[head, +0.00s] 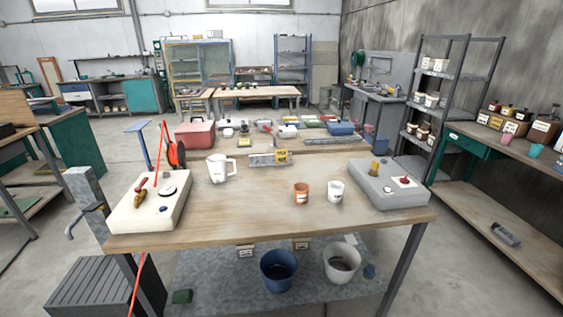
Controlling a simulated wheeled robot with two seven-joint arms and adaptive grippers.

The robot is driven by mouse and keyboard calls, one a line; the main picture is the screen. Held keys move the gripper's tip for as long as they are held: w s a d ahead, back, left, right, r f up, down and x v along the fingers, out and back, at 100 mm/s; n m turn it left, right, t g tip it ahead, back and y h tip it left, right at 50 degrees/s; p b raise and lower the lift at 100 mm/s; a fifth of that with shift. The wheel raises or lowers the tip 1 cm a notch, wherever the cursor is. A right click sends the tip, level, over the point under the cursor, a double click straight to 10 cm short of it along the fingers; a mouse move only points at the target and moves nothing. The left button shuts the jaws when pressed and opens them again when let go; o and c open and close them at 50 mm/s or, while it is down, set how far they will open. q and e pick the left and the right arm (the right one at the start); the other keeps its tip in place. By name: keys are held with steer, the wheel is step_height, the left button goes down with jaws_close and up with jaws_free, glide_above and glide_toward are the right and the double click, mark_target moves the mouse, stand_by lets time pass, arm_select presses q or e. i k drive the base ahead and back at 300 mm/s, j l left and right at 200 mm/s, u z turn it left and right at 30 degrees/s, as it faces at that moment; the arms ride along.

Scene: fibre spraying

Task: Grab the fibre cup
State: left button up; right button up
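Two small cups stand upright and apart on the wooden table (240,217), right of its middle. One is an orange-brown cup (301,194) with a pale label. The other is a white cup (336,192) with a small dark label, just to its right. The labels are too small to read, so I cannot tell which is the fibre cup. A larger white jug (217,169) with a handle stands at the left. Neither of my grippers shows in the head view.
A white machine block (150,215) sits at the table's left end and a grey one (388,188) at its right end. A grey tray (263,160) with a yellow item lies behind the cups. The table's front middle is clear. Two buckets (278,270) (341,264) stand below.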

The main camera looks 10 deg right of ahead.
mark_target(335, 192)
steer(key=k+l, duration=0.15)
steer(key=l, duration=0.2)
steer(key=k+l, duration=0.15)
steer(key=l, duration=0.2)
steer(key=k+l, duration=0.1)
steer(key=l, duration=0.25)
steer(key=k+l, duration=0.15)
steer(key=l, duration=0.15)
